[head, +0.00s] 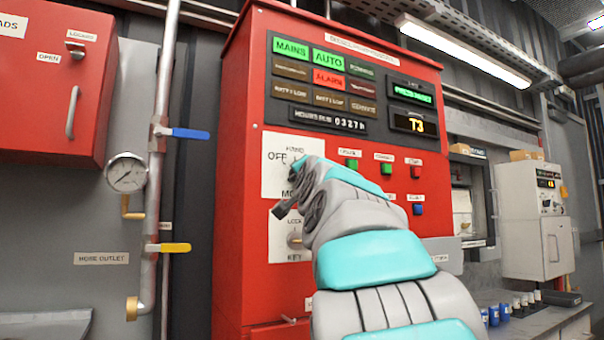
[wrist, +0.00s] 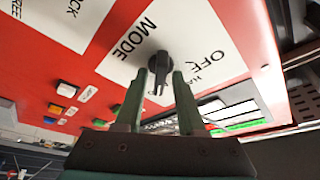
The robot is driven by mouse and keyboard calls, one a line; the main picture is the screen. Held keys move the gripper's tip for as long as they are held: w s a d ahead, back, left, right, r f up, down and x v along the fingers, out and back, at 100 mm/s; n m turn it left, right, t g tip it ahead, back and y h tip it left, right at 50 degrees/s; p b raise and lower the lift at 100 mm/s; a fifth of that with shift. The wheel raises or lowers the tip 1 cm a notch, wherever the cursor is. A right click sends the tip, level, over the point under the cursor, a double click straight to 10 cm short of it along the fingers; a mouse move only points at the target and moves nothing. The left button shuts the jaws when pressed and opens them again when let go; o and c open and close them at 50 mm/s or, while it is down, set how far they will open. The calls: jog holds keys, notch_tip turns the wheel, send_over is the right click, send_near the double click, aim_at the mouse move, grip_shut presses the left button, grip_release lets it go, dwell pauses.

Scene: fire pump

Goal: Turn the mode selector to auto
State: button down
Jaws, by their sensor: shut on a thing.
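The mode selector (wrist: 160,68) is a dark knob on a white plate marked MODE, OFF and HAND (wrist: 192,35). In the wrist view my gripper (wrist: 160,76) has its two green fingers on either side of the knob, closed on it. I cannot tell for sure which mark the knob points to. In the head view my arm covers the knob, and the plate (head: 279,151) shows only in part on the red pump panel (head: 236,190).
Below the mode plate is a lock plate (head: 277,253) with a key switch. Coloured push buttons (head: 386,168) sit to the right. Above them, the MAINS (head: 291,48) and AUTO (head: 328,61) lamps are lit green and ALARM (head: 329,79) red. A pipe with valve levers (head: 158,180) stands left.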

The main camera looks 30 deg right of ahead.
jog(key=c, duration=0.9)
grip_release()
jog(key=shift+w, duration=0.15)
jog(key=shift+o, duration=0.2)
jog(key=b+v, duration=0.1)
jog(key=v, duration=0.7)
jog(key=shift+b, duration=0.3)
jog(key=shift+d, duration=0.1)
